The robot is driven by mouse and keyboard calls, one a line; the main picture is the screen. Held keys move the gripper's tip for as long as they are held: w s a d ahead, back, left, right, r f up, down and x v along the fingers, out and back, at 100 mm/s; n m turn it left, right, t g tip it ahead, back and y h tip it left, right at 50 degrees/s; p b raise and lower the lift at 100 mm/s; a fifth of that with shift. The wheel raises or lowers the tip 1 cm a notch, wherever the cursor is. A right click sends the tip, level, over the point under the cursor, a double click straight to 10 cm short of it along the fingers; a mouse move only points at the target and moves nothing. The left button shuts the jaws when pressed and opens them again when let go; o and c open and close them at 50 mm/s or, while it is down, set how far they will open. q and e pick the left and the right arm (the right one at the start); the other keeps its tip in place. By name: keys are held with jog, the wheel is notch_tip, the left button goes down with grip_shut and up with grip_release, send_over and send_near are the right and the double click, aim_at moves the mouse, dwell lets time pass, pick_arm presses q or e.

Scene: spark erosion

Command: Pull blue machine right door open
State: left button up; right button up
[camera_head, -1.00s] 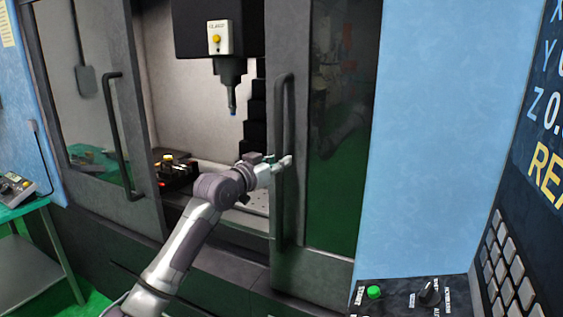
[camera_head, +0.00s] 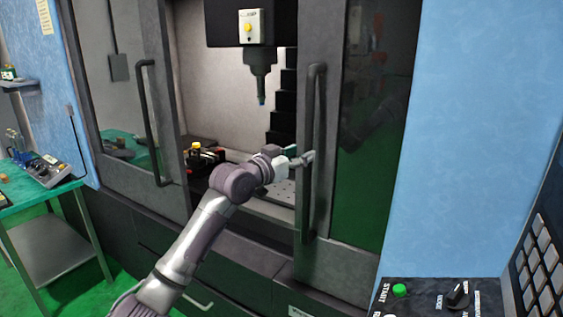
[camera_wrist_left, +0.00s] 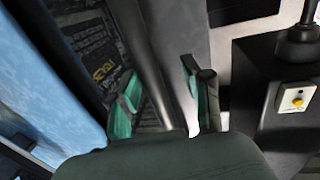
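The blue machine's right door (camera_head: 345,265) is a grey frame with a dark window. A gap between it and the left door (camera_head: 172,150) shows the machine's inside. The right door's handle (camera_head: 318,100) is a long upright dark bar near the door's left edge. My left gripper (camera_head: 308,158) is at the handle's mid to lower part. In the left wrist view its two green-padded fingers (camera_wrist_left: 163,102) are spread apart, with the handle bar (camera_wrist_left: 150,62) running between them. A gap shows beside the bar, so the grip is not closed. My right gripper is not in view.
A spindle head (camera_head: 258,60) hangs inside over the work area. The left door has its own handle (camera_head: 150,125). A control panel (camera_head: 440,297) with a green button stands at lower right. A green-topped table (camera_head: 30,200) with devices stands at left.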

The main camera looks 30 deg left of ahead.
pick_arm(q)
jog(key=v, duration=0.9)
jog(key=shift+s, duration=0.4)
jog(key=shift+a+r, duration=0.1)
